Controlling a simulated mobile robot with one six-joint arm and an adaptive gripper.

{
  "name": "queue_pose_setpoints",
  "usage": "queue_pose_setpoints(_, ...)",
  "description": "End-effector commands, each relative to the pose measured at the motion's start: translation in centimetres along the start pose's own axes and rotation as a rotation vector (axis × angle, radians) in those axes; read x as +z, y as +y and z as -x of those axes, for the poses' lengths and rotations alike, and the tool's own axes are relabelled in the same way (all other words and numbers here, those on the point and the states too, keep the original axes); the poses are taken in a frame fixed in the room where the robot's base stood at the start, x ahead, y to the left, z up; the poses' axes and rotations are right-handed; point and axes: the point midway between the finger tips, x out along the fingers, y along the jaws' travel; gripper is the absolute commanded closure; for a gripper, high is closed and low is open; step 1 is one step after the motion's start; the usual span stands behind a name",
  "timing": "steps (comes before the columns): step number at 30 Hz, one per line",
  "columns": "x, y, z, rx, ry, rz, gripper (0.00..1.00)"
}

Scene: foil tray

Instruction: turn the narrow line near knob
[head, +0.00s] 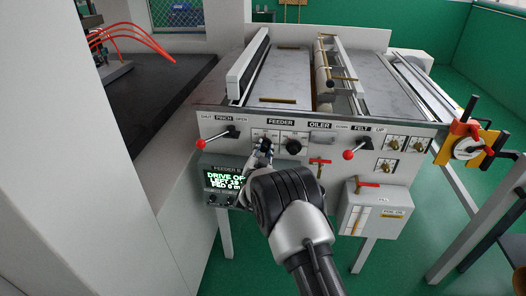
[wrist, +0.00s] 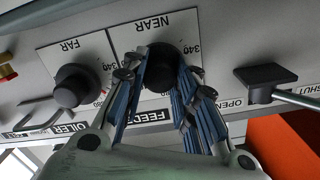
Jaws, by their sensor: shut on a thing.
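The near knob (wrist: 160,68) is a round black knob on a white dial plate marked NEAR, seen upside down in the wrist view. My gripper (wrist: 163,80) has a blue-padded finger on each side of it and is shut on it. Dial numbers 340 show beside it; no pointer line on the knob can be made out. In the head view my gripper (head: 264,147) is at the front panel below the FEEDER label and hides most of this knob. The far knob (wrist: 76,86), black on a plate marked FAR, stands beside it; it also shows in the head view (head: 293,147).
A red-balled pinch lever (head: 202,143) is left of my gripper and a felt lever (head: 349,154) right. A display (head: 224,181) with green text sits below left. A red-handled valve (head: 320,163) is near my arm. An orange-yellow clamp (head: 468,143) stands far right.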

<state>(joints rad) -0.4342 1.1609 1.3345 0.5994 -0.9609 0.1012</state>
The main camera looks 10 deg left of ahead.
Motion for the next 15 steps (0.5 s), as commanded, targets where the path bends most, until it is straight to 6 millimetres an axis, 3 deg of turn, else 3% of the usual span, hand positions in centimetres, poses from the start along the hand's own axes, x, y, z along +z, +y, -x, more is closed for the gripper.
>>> queue_pose_setpoints(12,-0.37,-0.11,-0.13,-0.002,0.007,-0.008,0.97)
queue_pose_setpoints(13,-0.38,-0.11,-0.13,-0.002,0.007,-0.008,0.71)
queue_pose_setpoints(15,-0.38,-0.11,-0.13,-0.002,0.007,-0.008,0.67)
